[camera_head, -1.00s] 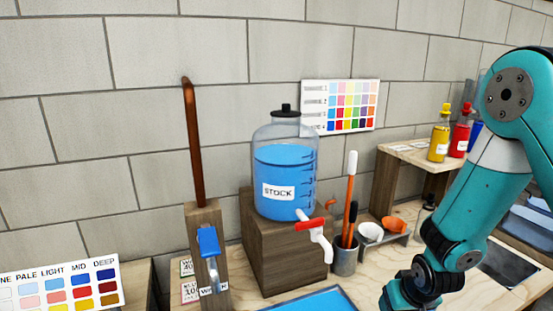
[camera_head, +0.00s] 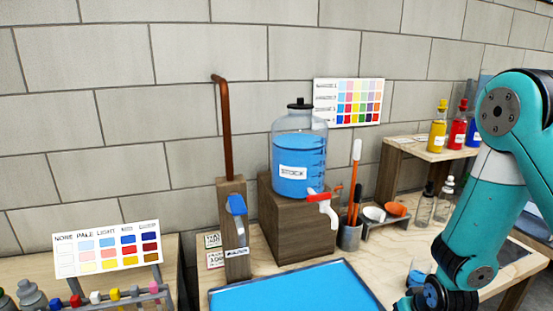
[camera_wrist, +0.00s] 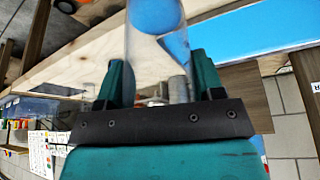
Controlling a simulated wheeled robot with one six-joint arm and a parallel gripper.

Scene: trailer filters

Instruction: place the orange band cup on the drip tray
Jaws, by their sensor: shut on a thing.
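My gripper (camera_wrist: 157,78) is shut on a clear cup (camera_wrist: 150,50) in the wrist view, with a finger on each side. Blue shows in the cup, and no orange band can be made out on it. In the head view the cup (camera_head: 418,272) shows partly behind my wrist, above the table. A flat blue tray (camera_head: 290,290) with a dark rim lies at the front of the table, left of my gripper. I cannot tell whether it is the drip tray.
A stock jar (camera_head: 299,160) with a red-handled tap (camera_head: 325,203) stands on a wooden block (camera_head: 300,225). A blue-lever post (camera_head: 234,240) is left of it.

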